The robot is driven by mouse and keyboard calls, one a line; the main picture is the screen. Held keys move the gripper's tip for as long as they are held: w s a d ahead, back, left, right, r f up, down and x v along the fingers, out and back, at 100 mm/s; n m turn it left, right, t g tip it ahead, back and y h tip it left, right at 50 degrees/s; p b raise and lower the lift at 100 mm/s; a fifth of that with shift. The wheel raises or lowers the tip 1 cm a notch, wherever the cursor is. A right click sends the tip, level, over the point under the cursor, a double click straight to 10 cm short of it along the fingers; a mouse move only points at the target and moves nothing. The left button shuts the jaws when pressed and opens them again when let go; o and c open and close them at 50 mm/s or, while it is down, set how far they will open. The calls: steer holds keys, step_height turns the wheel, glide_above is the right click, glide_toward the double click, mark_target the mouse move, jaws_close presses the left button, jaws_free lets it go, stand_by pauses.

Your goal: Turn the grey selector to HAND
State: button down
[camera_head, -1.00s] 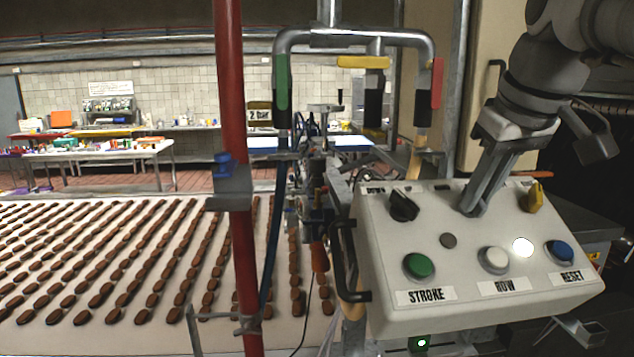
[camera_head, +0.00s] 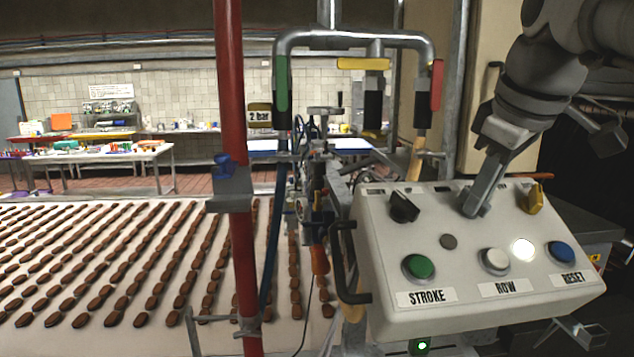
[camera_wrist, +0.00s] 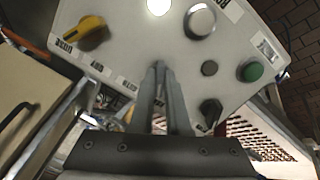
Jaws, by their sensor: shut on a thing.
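The white control box (camera_head: 380,270) stands at the right with its sloped panel towards me. My gripper (camera_head: 472,207) reaches down to the upper middle of the panel, between a black selector (camera_head: 404,207) and a yellow selector (camera_head: 535,198). Its fingers are close together, shut on the grey selector, which they hide in both views. In the wrist view the fingertips (camera_wrist: 160,70) meet the panel between the yellow selector (camera_wrist: 86,33) and the black selector (camera_wrist: 211,111). I cannot read the grey selector's position or its labels.
Below my gripper are the green STROKE button (camera_head: 418,266), white ROW button (camera_head: 495,260), lit white lamp (camera_head: 523,248) and blue RESET button (camera_head: 561,252). A black handle (camera_head: 345,262) is on the box's left side. A red post (camera_head: 232,130) stands before the biscuit belt.

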steer(key=shift+r, duration=0.1)
steer(key=c, duration=0.9)
jaws_free()
steer(key=p+v, duration=0.2)
steer(key=v, duration=1.5)
steer(key=shift+r, duration=0.2)
steer(key=shift+s, duration=0.1)
